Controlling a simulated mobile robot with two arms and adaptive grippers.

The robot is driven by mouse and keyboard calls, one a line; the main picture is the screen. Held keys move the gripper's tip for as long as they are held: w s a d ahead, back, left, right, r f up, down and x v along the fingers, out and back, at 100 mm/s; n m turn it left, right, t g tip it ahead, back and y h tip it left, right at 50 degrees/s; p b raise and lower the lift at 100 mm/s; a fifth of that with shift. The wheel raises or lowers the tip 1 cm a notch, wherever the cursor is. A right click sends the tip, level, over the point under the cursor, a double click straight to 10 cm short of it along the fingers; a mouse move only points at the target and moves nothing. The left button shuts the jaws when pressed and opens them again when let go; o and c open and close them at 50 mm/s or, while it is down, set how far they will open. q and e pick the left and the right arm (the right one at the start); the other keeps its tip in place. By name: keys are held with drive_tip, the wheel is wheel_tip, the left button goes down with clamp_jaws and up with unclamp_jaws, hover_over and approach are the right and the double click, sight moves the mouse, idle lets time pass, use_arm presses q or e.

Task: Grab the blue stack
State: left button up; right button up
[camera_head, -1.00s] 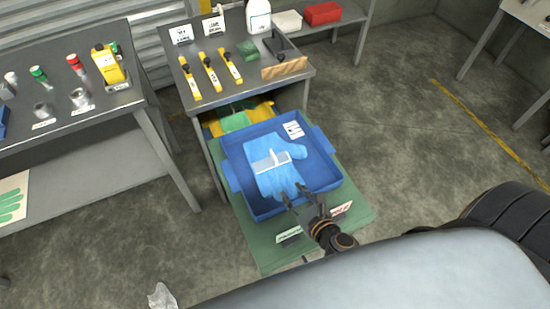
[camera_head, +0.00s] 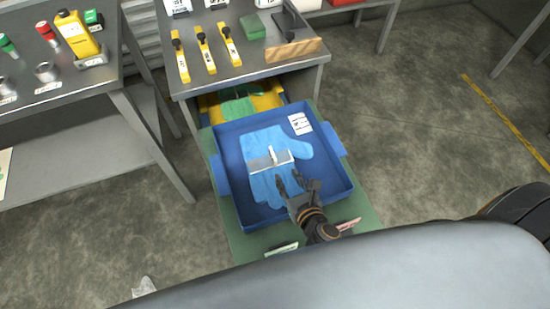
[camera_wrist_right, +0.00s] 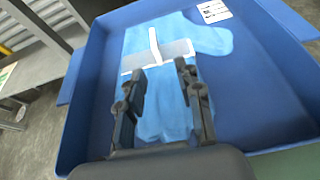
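The blue stack (camera_head: 262,143) is light-blue film gloves lying in a blue tray (camera_head: 232,204), with a pale band and a small upright tab across its middle. The stack also shows in the right wrist view (camera_wrist_right: 165,115), beyond and between the fingers. Whether the fingertips touch the film I cannot tell. My left gripper is not in view.
The tray sits on a green pulled-out drawer (camera_head: 240,238) below a grey workbench (camera_head: 250,70) with yellow-handled tools. A white label (camera_head: 300,123) lies in the tray's far right corner. Yellow and green items (camera_head: 240,103) lie behind the tray. A second bench stands left.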

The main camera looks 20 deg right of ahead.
sight(274, 156)
drive_tip(key=x, duration=0.7)
drive_tip(key=shift+a+r, duration=0.15)
drive_tip(key=shift+w+a+r+b+x, duration=0.1)
drive_tip(key=shift+r+x, duration=0.1)
drive_tip(key=shift+x, duration=0.7)
drive_tip(key=shift+w+a+r+b+x, duration=0.1)
drive_tip(key=shift+r+b+x, duration=0.1)
drive_tip(key=shift+x, duration=0.7)
drive_tip(key=shift+w+a+r+b+x, duration=0.1)
drive_tip(key=shift+r+x, duration=0.05)
drive_tip(key=shift+x, duration=0.75)
drive_tip(key=shift+s, duration=0.1)
drive_tip(key=shift+r, duration=0.1)
clamp_jaws()
